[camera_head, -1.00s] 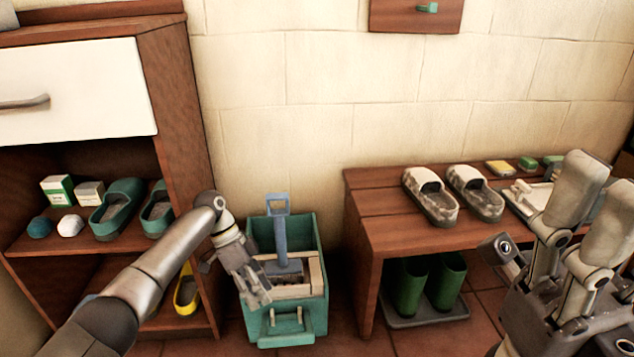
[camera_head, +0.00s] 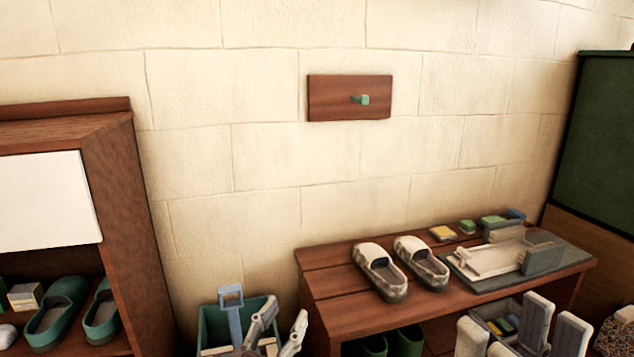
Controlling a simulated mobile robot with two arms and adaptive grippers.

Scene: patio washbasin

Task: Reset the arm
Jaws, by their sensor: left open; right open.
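My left gripper (camera_head: 280,332) is at the bottom edge of the view, its two grey fingers spread apart and empty. It is in front of the green bin (camera_head: 213,327) with the blue-handled tool (camera_head: 232,312). My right gripper (camera_head: 520,335) is at the bottom right, its pale fingers pointing up and apart with nothing between them. It is in front of the wooden bench (camera_head: 335,308). Most of both arms is below the picture.
Two worn slippers (camera_head: 380,272) and a grey tray (camera_head: 545,258) with a pale device stand on the bench. Green boots (camera_head: 405,341) are beneath it. A wooden cabinet (camera_head: 118,190) with green clogs (camera_head: 58,312) stands left.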

